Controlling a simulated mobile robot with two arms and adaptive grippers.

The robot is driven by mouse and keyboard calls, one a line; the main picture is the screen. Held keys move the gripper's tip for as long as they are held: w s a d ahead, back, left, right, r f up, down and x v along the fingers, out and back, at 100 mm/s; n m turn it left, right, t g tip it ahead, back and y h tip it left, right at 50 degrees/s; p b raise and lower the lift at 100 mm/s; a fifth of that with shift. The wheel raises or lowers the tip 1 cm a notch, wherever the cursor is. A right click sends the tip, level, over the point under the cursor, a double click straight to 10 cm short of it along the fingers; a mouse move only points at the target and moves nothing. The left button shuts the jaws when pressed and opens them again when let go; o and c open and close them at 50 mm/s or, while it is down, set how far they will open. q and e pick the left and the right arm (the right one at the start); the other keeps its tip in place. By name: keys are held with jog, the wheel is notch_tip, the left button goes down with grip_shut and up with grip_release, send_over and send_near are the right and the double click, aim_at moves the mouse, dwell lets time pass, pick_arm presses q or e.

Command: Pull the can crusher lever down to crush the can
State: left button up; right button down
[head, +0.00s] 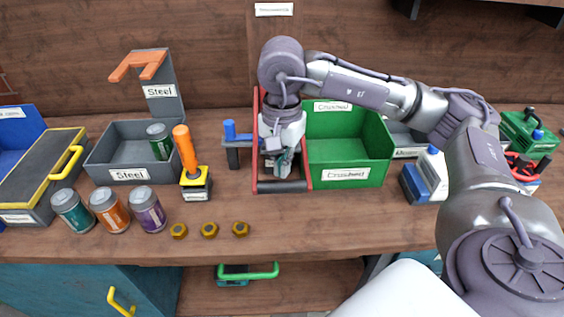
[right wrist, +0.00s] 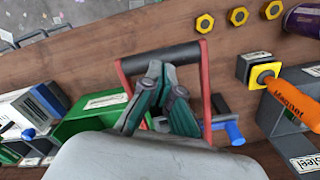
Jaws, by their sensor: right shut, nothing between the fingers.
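The can crusher's lever is a red frame (head: 309,150) with a dark crossbar handle (head: 284,186). It lies low, with the crossbar near the tabletop towards the front. In the right wrist view the dark handle (right wrist: 160,58) runs between two red side arms (right wrist: 206,90). My right gripper (head: 283,168) points down between the red arms, just behind the crossbar. Its fingers (right wrist: 166,82) are shut and empty; I cannot tell whether they touch the bar. The crusher's body and any can inside are hidden by my gripper. My left gripper is out of view.
An orange-handled magnet (head: 187,155), several cans (head: 109,210) and brass nuts (head: 209,230) lie further left. The front table strip below the crusher is clear.

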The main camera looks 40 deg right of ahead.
aim_at(282, 182)
jog(key=shift+f, duration=0.2)
jog(key=f+b, duration=0.2)
jog(key=shift+w+d+f+b, duration=0.1)
jog(key=shift+w+f+b, duration=0.1)
jog(key=shift+f+b, duration=0.2)
jog(key=shift+s+f+b, duration=0.1)
jog(key=shift+f+b, duration=0.45)
jog(key=shift+w, duration=0.25)
jog(key=shift+d+r+p, duration=0.1)
jog(key=shift+r+p, duration=0.2)
jog(key=shift+p, duration=0.05)
jog(key=shift+s+r+p, duration=0.1)
jog(key=shift+r+p, duration=1.8)
jog(key=shift+r, duration=1.4)
